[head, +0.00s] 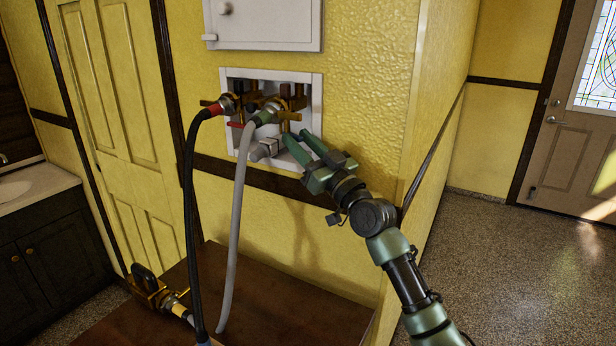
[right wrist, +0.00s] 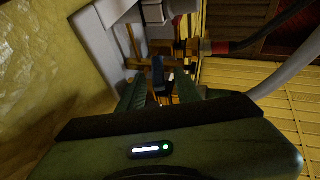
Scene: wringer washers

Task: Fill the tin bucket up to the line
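No tin bucket or fill line shows in either view. A white recessed wall box (head: 318,100) holds brass valves (head: 287,108). A black hose (head: 188,200) with a red collar and a grey hose (head: 236,210) with a green collar run down from them. My right gripper (head: 295,138) is at the box's lower right, its green fingers apart and pointing at the valves. In the right wrist view, a small dark blue handle-like piece (right wrist: 158,72) shows between the fingers; I cannot tell whether they touch it. My left gripper is not in view.
A brown wooden top (head: 270,305) lies below the box. A brass fitting with a black handle (head: 150,288) is at its left edge. A white cabinet door (head: 265,25) is above the box. A sink counter (head: 35,185) stands at left. Open speckled floor (head: 510,260) lies at right.

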